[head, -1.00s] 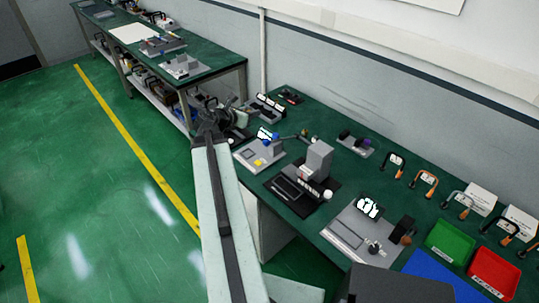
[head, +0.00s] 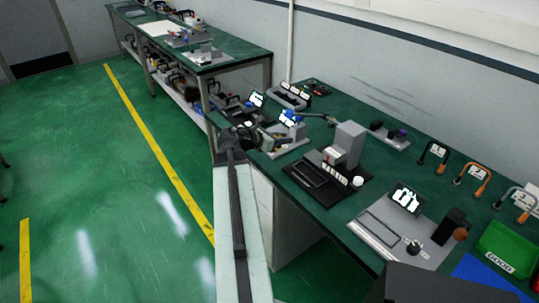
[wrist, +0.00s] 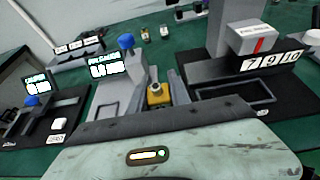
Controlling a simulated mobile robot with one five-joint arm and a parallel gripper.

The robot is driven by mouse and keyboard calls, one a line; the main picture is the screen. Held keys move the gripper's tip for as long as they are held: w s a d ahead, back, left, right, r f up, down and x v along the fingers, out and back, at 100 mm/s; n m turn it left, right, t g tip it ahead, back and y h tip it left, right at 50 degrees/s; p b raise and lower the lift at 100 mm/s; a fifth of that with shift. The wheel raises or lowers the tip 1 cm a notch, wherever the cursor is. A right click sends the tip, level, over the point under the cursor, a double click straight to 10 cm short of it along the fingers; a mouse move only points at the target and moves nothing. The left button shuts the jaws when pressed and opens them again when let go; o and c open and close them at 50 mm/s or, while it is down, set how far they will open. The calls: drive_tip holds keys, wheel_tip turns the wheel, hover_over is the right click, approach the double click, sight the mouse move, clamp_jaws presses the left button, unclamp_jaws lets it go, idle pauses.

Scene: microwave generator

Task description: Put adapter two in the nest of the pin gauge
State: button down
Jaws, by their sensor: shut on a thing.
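The pin gauge is a grey station on the bench with a tilted lit display (head: 289,118) and a blue knob. In the wrist view its grey body (wrist: 112,92) and blue knob (wrist: 126,41) stand just beyond and left of my gripper (wrist: 158,88). My gripper is shut on a small yellow block with a dark round top, taken as adapter two (wrist: 157,96); no number on it is readable. In the head view my gripper (head: 272,140) is over the front left of the gauge.
Right of the gauge is a black-based station with a grey column (head: 350,145) and number plates. Left is another black station (wrist: 35,112) with a lit display. A dark rack (head: 289,96) stands behind. Farther right are a grey display station (head: 385,232) and a green bin (head: 508,248).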

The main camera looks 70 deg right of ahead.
drive_tip(key=shift+s+a+f+b, duration=0.15)
drive_tip(key=shift+f+b, duration=0.25)
drive_tip(key=shift+f, duration=0.7)
drive_tip(key=shift+d+r, duration=0.1)
drive_tip(key=shift+d, duration=0.25)
drive_tip(key=b, duration=0.1)
hover_over(272, 130)
drive_tip(key=s+a, duration=0.2)
drive_tip(key=a, duration=0.2)
drive_tip(key=shift+w+d+f, duration=0.1)
drive_tip(key=shift+w+f, duration=0.15)
drive_tip(key=shift+f, duration=0.45)
wheel_tip(272, 130, down, 4)
drive_tip(key=b, duration=0.4)
drive_tip(key=shift+r, duration=0.25)
drive_tip(key=shift+f, duration=0.25)
drive_tip(key=c, duration=1.2)
unclamp_jaws()
drive_tip(key=shift+r, duration=0.1)
